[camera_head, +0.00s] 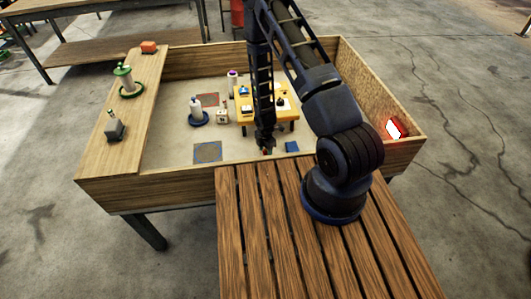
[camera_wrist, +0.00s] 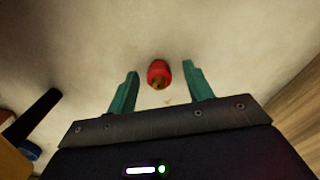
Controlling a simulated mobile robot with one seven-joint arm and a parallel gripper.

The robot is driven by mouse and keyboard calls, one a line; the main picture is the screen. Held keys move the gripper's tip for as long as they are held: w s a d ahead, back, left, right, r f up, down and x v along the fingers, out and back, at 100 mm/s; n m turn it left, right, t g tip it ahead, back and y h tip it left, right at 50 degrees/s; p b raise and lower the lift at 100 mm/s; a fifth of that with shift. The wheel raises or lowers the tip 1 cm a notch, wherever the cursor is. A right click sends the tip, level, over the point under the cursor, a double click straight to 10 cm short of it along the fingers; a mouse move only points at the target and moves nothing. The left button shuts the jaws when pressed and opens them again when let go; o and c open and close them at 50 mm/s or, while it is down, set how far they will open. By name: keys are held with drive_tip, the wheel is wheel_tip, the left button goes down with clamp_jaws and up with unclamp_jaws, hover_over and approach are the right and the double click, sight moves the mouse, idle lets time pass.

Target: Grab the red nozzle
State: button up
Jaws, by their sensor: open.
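The red nozzle (camera_wrist: 159,73) shows in the wrist view as a small red piece with a brass-coloured end, on the pale floor of the wooden box. It lies between and slightly beyond the tips of my gripper (camera_wrist: 159,72), whose two teal fingers are spread wide apart. Neither finger appears to touch it. In the head view my gripper (camera_head: 265,150) points down inside the box near its front wall, and a bit of the red nozzle (camera_head: 265,151) shows at its tip, mostly hidden by the gripper.
A yellow table (camera_head: 246,118) with small items stands just behind my gripper. A blue square (camera_head: 292,146) lies to its right. The box's front wall (camera_head: 165,185) is close in front.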

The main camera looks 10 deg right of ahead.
drive_tip(key=c, duration=1)
drive_tip(key=shift+r, duration=0.1)
drive_tip(key=shift+c, duration=0.2)
